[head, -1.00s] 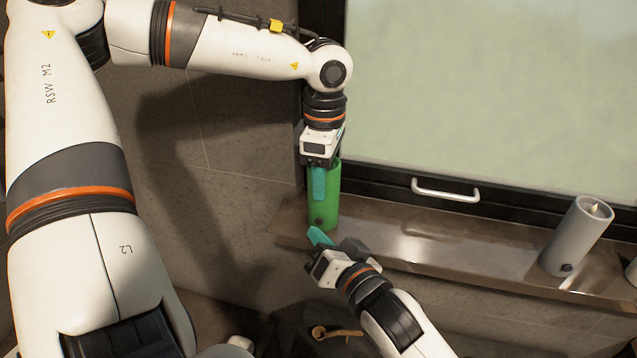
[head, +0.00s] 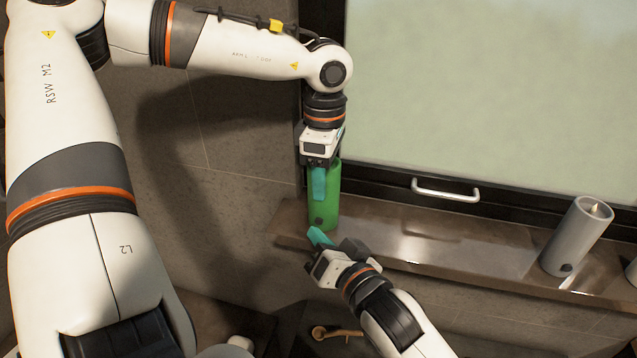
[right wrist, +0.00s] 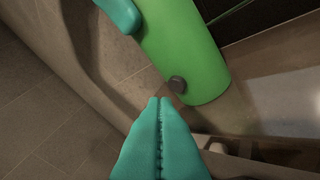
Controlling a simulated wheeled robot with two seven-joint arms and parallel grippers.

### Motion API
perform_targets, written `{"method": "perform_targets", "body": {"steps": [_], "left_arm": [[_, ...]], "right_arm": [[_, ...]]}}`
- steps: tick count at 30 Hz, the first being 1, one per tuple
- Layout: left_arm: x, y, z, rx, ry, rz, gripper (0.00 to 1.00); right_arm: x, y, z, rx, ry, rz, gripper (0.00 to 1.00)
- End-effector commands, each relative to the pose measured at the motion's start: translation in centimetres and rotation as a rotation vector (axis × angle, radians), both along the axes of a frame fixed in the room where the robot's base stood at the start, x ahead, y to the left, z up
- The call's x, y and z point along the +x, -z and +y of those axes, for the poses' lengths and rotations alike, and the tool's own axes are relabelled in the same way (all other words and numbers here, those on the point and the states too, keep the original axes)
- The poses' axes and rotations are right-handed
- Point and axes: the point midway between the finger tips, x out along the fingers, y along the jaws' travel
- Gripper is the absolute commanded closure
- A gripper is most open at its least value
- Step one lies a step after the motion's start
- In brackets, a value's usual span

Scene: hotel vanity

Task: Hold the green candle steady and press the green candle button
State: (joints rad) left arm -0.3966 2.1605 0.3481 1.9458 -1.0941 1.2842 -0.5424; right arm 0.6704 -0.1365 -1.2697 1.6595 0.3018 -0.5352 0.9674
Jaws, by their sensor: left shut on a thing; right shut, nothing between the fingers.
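The green candle (head: 326,208) stands upright on the left end of the shelf in the head view. My left gripper (head: 318,184) comes down from above and is shut on it, with a teal finger along its front side. In the right wrist view the candle (right wrist: 188,50) shows its dark round button (right wrist: 178,84) low on its side. My right gripper (head: 316,236) is shut and empty in front of the candle's base. Its closed teal fingertips (right wrist: 160,102) point toward the button, just short of it in the picture. I see no clear contact.
The shelf (head: 440,246) runs right under a dark-framed pane with a white handle (head: 445,190). A grey candle (head: 577,236) with its own dark button stands at the shelf's right. The shelf between the candles is clear. A small wooden-handled item (head: 335,332) lies below.

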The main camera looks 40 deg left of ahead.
Motion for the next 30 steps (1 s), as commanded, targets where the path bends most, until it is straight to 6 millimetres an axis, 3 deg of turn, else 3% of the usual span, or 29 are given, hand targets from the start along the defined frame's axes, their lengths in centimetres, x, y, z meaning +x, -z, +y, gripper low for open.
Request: {"method": "perform_targets", "body": {"steps": [30], "left_arm": [[0.01,-0.04,0.0,0.0,0.0,-0.001,0.77]], "right_arm": [[0.8,-0.07,0.44,0.0,0.0,0.0,1.0]]}}
